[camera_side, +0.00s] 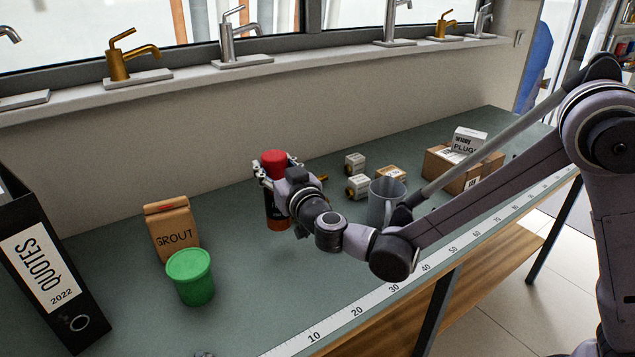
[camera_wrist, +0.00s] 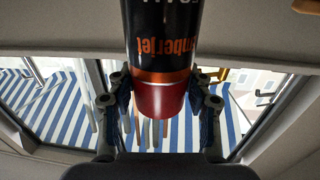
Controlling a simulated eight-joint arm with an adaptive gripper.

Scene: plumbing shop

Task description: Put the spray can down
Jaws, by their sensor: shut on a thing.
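The spray can (camera_side: 275,211) is dark with an orange band and a red cap. It stands about upright in the side view, over the green bench top near the wall. My gripper (camera_side: 276,171) is shut on it near the red cap. In the wrist view, the two fingers of my gripper (camera_wrist: 160,100) flank the can (camera_wrist: 162,40) at its red cap and orange band.
A grout bag (camera_side: 172,228), a green tub (camera_side: 190,277) and a quotes binder (camera_side: 45,260) stand left. Small boxes (camera_side: 357,186), a grey mug (camera_side: 381,203) and cardboard boxes (camera_side: 462,171) stand right. Bare bench (camera_side: 245,270) lies in front, edged by a ruler strip (camera_side: 345,318).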

